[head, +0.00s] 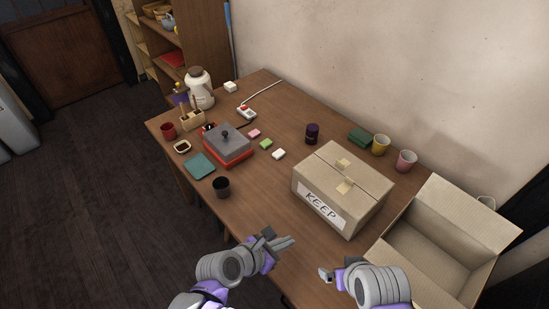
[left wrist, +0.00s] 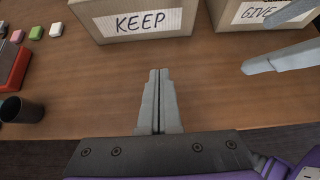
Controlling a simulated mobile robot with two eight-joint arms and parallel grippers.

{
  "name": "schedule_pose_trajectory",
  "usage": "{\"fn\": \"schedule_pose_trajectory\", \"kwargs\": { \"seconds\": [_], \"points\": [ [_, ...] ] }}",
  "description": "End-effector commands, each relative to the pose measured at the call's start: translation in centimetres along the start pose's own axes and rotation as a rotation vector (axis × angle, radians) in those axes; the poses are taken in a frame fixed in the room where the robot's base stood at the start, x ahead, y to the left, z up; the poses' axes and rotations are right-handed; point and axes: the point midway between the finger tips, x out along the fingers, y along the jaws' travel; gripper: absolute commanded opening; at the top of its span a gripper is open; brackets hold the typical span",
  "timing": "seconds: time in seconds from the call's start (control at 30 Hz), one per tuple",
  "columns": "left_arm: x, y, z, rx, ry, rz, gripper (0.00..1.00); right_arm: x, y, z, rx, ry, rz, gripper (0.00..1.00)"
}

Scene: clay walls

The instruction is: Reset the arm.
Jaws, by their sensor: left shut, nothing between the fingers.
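My left gripper (head: 284,243) is over the front edge of the table, left of the KEEP box. Its two fingers are together with nothing between them, as the left wrist view (left wrist: 158,76) also shows. My right gripper (head: 326,273) is in front of the KEEP box, to the right of the left one. In the left wrist view its two fingers (left wrist: 280,36) stand apart at the upper right, with nothing seen between them.
A closed cardboard box marked KEEP (head: 345,185) stands on the wooden table (head: 262,200). An open, empty-looking box (head: 440,250) is to its right. A dark cup (head: 221,187), a grey and red box (head: 228,147) and small blocks (head: 266,144) lie to the left.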

Motion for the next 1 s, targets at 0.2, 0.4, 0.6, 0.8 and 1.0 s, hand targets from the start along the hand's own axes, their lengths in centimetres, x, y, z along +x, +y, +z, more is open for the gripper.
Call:
{"fn": "schedule_pose_trajectory", "kwargs": {
  "seconds": [0.2,0.4,0.6,0.8,1.0],
  "points": [
    [-0.6,0.4,-0.2,0.078,0.017,0.012,0.00,-0.1,0.0,-0.1,0.000,0.001,0.000,1.00],
    [-4.2,2.6,-1.5,0.526,0.135,0.047,0.00,-0.9,0.0,-0.7,0.000,0.004,0.000,1.00],
    [-8.6,4.8,-3.4,1.056,0.306,0.020,0.00,-1.6,0.0,-1.3,0.000,0.009,0.000,1.00],
    [-13.2,6.4,-5.5,1.542,0.483,-0.093,0.00,-2.4,0.0,-1.9,0.000,0.013,0.000,1.00],
    [-17.9,7.5,-7.6,1.982,0.644,-0.298,0.00,-3.1,0.0,-2.6,0.000,0.018,0.000,1.00]
  ]
}}
